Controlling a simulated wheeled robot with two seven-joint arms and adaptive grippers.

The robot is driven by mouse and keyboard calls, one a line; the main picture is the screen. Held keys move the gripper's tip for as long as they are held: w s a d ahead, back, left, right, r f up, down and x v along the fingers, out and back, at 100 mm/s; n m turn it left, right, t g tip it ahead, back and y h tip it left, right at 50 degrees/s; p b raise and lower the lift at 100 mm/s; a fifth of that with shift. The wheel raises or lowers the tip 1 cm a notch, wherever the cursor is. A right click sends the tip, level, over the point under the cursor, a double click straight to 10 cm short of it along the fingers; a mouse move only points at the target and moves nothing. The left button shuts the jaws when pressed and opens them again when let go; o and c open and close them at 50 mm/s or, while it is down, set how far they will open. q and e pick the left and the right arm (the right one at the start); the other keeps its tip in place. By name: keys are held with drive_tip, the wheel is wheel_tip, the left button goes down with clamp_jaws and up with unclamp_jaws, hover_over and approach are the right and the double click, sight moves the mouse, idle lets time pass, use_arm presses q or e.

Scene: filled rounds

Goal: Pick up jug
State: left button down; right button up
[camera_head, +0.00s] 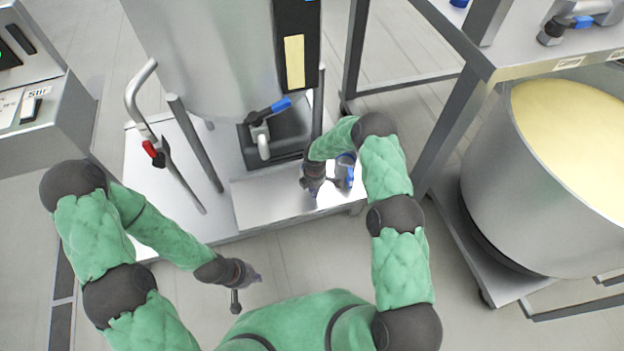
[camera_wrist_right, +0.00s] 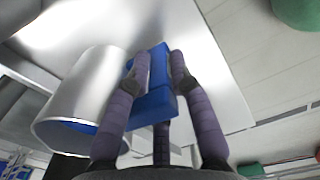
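The jug (camera_wrist_right: 85,95) is a shiny metal cylinder with a blue handle (camera_wrist_right: 155,100), seen at the left of the right wrist view. In the head view it is mostly hidden by my right arm, with blue and metal parts of the jug (camera_head: 345,172) showing beside the gripper. My right gripper (camera_wrist_right: 160,62) has its purple fingers on both sides of the handle, and they appear to press on it. It also shows in the head view (camera_head: 313,187). My left gripper (camera_head: 246,284) is low in the head view, away from the jug, its finger opening unclear.
The jug is at a metal platform (camera_head: 275,202) below a large steel tank (camera_head: 205,50) with a blue-handled valve (camera_head: 268,110). A red-marked lever (camera_head: 152,150) stands at left. A steel vat (camera_head: 530,170) of pale yellow content is at right, beside a metal table frame (camera_head: 450,125).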

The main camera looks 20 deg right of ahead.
drive_tip(key=shift+r, duration=0.1)
clamp_jaws()
drive_tip(key=shift+r+p, duration=0.35)
drive_tip(key=shift+r, duration=0.15)
wheel_tip(320, 180, up, 2)
drive_tip(key=shift+r+p, duration=0.15)
drive_tip(key=shift+p, duration=0.6)
drive_tip(key=s+a+r+p, duration=0.7)
drive_tip(key=s+a+r, duration=0.1)
drive_tip(key=a+r, duration=0.3)
drive_tip(key=shift+a+r, duration=0.3)
drive_tip(key=shift+r, duration=0.5)
drive_tip(key=shift+w, duration=0.1)
